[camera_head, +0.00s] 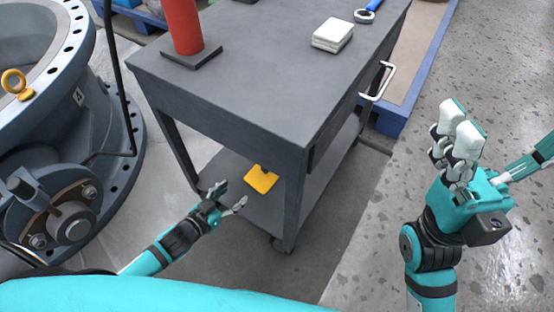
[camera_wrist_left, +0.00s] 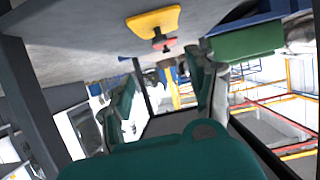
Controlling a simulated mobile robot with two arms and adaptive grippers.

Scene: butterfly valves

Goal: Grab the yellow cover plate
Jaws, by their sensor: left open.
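The yellow cover plate (camera_head: 261,180) lies on the lower shelf of the grey cart (camera_head: 270,70), near its front leg. It has a dark part at its upper edge. In the left wrist view the yellow plate (camera_wrist_left: 153,20) shows at the top, with a small red thing (camera_wrist_left: 163,45) close to it. My left gripper (camera_head: 231,196) is open and empty, just left of and nearer than the plate, apart from it. My right gripper (camera_head: 459,125) is raised at the right, away from the cart; its pads look close together, but I cannot tell its opening.
The cart's front leg (camera_head: 294,198) stands just right of the plate, and the tabletop is above it. On top are a red cylinder (camera_head: 182,25), white blocks (camera_head: 333,33) and a blue-handled tool (camera_head: 368,10). A large flanged valve (camera_head: 60,120) fills the left. Floor at right is clear.

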